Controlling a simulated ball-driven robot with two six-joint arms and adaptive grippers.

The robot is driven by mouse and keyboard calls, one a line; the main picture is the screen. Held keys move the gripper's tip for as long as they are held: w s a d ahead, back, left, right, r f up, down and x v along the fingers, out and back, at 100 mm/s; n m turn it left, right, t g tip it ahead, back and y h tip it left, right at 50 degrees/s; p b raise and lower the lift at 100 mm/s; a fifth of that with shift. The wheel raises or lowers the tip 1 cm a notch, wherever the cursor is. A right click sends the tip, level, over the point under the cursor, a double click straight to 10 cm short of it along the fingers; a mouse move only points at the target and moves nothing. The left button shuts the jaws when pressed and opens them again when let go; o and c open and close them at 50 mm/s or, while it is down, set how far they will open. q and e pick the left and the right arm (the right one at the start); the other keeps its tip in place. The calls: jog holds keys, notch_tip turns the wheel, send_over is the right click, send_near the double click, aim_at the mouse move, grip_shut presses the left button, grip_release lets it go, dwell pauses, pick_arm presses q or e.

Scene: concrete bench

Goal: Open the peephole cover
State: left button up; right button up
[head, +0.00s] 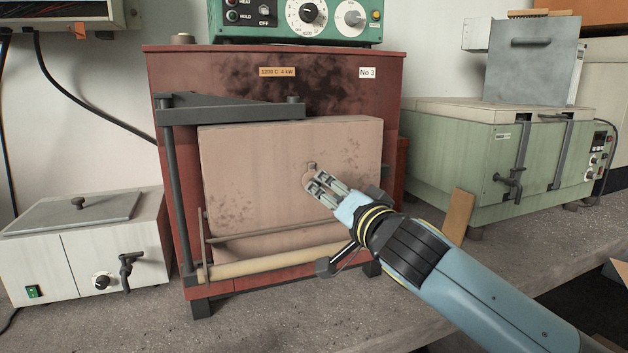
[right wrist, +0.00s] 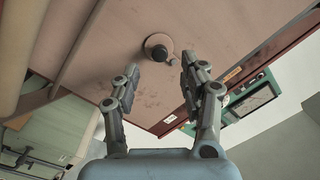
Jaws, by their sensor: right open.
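The peephole cover (right wrist: 151,40) is a small pale round disc on the kiln door, with a dark round knob (right wrist: 158,50) on it and a small pivot beside it. In the head view the cover (head: 307,179) shows only in part, behind my fingertips, with the pivot above it. The kiln door (head: 250,150) is a thick pinkish, sooty block and looks shut. My right gripper (head: 319,182) is in front of the cover. In the right wrist view the right gripper (right wrist: 160,65) is open and empty, its fingers to either side of the knob. My left gripper is not in view.
The red kiln (head: 430,62) stands on the concrete bench (head: 260,325), with a green control box (head: 290,38) on top. A white bath (head: 90,250) stands left and a green furnace (head: 455,155) right. A dark hinge arm (head: 225,110) crosses the door's top left.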

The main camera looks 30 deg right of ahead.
aim_at(314, 179)
jog(key=w, duration=0.3)
jog(key=w+p, duration=0.1)
jog(key=w, duration=0.1)
jog(key=shift+d, duration=0.4)
jog(key=shift+c, duration=0.2)
grip_shut()
